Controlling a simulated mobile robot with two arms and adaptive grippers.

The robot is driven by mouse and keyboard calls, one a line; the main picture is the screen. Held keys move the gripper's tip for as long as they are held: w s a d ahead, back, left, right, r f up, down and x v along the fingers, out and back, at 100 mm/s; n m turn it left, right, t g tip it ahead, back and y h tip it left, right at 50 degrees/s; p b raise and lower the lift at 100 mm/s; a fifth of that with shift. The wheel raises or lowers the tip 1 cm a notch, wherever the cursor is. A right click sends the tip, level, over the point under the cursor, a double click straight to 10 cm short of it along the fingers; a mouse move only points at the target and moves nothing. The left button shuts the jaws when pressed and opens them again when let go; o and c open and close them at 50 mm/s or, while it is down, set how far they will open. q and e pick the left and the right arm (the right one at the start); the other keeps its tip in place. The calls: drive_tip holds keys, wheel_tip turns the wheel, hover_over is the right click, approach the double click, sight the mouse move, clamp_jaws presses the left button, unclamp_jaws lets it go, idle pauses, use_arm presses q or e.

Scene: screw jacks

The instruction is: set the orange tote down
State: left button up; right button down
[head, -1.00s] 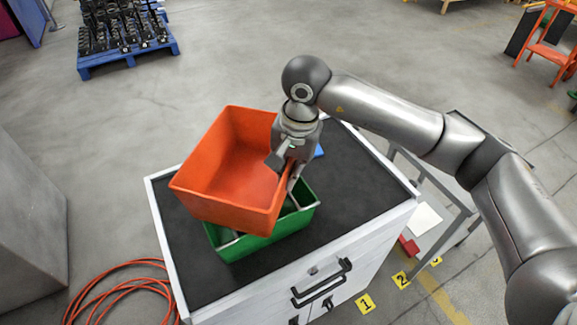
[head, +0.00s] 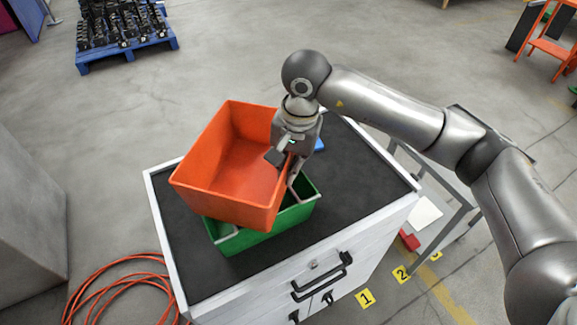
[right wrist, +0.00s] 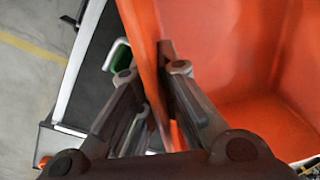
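The orange tote (head: 222,168) is empty and hangs over the green tote (head: 262,236) on the cabinet's dark top. It covers much of the green tote, and I cannot tell whether the two touch. My right gripper (head: 287,168) is shut on the orange tote's right wall. In the right wrist view, the fingers (right wrist: 150,100) stand on both sides of that wall, with the orange tote's inside (right wrist: 235,60) to the right. A bit of the green tote (right wrist: 119,56) shows beyond the wall. My left gripper is not in view.
The white cabinet (head: 275,281) has a dark top, clear to the right of the totes. A small blue thing (head: 320,145) lies behind my right gripper. An orange hose (head: 110,277) is coiled on the floor at left. A grey cart (head: 440,205) stands at right.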

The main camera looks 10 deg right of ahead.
drive_tip(key=shift+f, duration=0.2)
drive_tip(key=c, duration=1.6)
unclamp_jaws()
drive_tip(key=shift+o, duration=0.2)
drive_tip(key=shift+f, duration=0.1)
